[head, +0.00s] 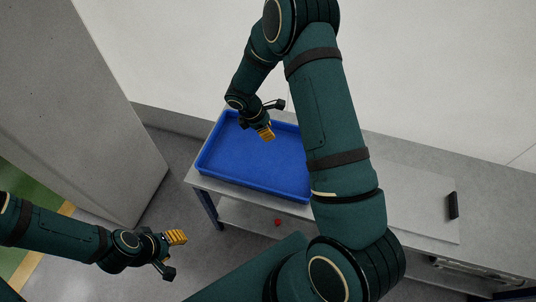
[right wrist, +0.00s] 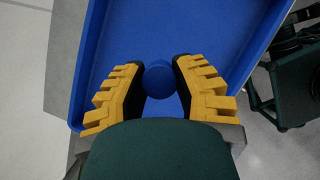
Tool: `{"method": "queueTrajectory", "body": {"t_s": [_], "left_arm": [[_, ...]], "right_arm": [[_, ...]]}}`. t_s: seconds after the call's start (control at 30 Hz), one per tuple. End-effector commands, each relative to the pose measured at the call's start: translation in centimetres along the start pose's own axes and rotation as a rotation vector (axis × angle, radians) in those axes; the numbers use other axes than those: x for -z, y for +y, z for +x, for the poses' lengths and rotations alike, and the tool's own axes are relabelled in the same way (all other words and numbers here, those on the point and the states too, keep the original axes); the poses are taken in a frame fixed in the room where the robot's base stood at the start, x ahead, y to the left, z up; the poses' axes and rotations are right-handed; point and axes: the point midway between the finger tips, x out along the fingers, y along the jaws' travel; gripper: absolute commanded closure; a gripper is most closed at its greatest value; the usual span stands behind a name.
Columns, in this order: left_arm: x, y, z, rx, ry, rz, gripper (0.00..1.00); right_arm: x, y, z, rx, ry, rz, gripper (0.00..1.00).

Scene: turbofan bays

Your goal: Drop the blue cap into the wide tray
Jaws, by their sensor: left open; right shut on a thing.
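The wide tray (head: 223,166) is blue and shallow, and stands on a grey bench in the head view. Its blue floor and rim (right wrist: 86,60) fill most of the right wrist view. My right gripper (head: 265,132) is above the tray. In the right wrist view its yellow-padded fingers are shut on the blue cap (right wrist: 159,78), a small round piece held between the fingertips. The cap cannot be made out in the head view. My left gripper (head: 176,238) is open and empty, low at the left, away from the bench.
The grey bench (head: 412,190) runs to the right, with a small black block (head: 452,206) on it. A small red object (head: 278,222) lies below the bench top. A grey cabinet (head: 75,110) stands at the left. Part of the tray is hidden behind my right arm.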

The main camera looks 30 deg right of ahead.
Motion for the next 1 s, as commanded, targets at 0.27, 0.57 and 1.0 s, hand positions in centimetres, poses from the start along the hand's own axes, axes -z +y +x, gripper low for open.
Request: {"method": "queueTrajectory", "body": {"t_s": [0.27, 0.57, 1.0], "left_arm": [[0.0, -0.3, 0.8, 0.0, 0.0, 0.002, 0.55], [0.2, -1.1, 3.0, 0.0, 0.011, 0.003, 0.55], [0.5, -1.6, 4.3, 0.001, 0.02, 0.004, 0.55]], "right_arm": [[-0.2, 0.7, 0.7, -0.024, 0.002, -0.059, 0.91], [1.0, 0.6, 3.6, -0.022, 0.002, -0.057, 0.91], [1.9, 0.6, 5.5, -0.022, 0.002, -0.056, 0.91]]}}
